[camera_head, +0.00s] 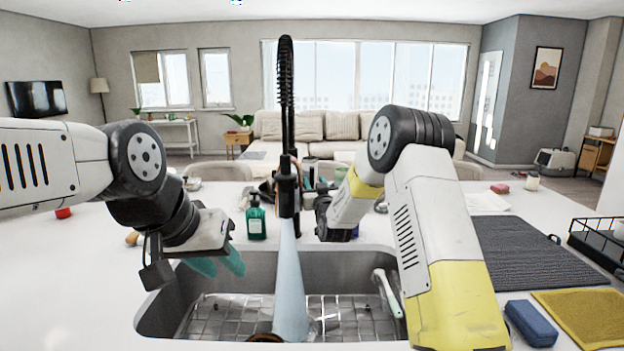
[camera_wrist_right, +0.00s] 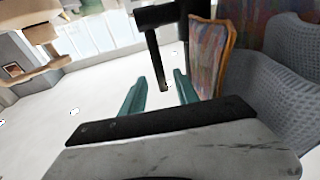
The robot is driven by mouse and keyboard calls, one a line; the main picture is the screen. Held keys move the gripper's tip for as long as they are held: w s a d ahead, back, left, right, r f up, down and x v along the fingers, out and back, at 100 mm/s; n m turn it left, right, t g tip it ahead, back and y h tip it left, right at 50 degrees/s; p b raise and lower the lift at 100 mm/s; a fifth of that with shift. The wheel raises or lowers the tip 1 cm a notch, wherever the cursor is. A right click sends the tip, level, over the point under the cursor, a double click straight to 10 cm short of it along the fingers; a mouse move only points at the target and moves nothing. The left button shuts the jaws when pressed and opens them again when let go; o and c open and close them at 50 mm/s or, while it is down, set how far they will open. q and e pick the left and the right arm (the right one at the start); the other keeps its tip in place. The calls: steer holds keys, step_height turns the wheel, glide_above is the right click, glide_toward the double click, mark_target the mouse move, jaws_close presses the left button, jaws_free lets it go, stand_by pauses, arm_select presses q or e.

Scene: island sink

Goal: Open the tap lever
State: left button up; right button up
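The black tap (camera_head: 287,185) with a coiled spring neck stands behind the sink. A pale blue stream of water (camera_head: 289,285) runs from its head into the basin. In the right wrist view my right gripper (camera_wrist_right: 160,80) is open, its teal fingers apart. A thin black rod (camera_wrist_right: 158,62), which looks like the tap lever, shows between or just beyond them; contact cannot be told. In the head view the right fingers are hidden behind the tap and wrist. My left gripper (camera_head: 224,270) is empty over the left of the sink, its teal fingers a little apart.
The steel sink (camera_head: 240,268) holds a wire rack (camera_head: 345,318) and a pale-handled brush (camera_head: 386,290). A green soap bottle (camera_head: 256,219) stands left of the tap. A dark drying mat (camera_head: 535,258), blue sponge (camera_head: 531,323) and yellow cloth (camera_head: 588,315) lie at right. The left counter is mostly clear.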

steer(key=shift+v, duration=1.6)
steer(key=s+d+r+g+h, duration=0.1)
steer(key=s+d+r+g, duration=0.25)
steer(key=s, duration=0.35)
steer(key=s+d+r+g, duration=0.3)
steer(key=s+r, duration=0.2)
steer(key=s, duration=0.2)
steer(key=s+d+f+g, duration=0.1)
steer(key=s+d+g, duration=0.1)
steer(key=s, duration=0.8)
steer(key=s+d+f+m+g, duration=0.1)
steer(key=s+d+f+g, duration=0.1)
steer(key=s, duration=0.9)
steer(key=s+d+f+m+g, duration=0.1)
steer(key=s+d+g, duration=0.1)
steer(key=s, duration=0.9)
steer(key=shift+s+f+g+h, duration=0.15)
steer(key=shift+s+g+h, duration=0.1)
steer(key=shift+g+h, duration=0.1)
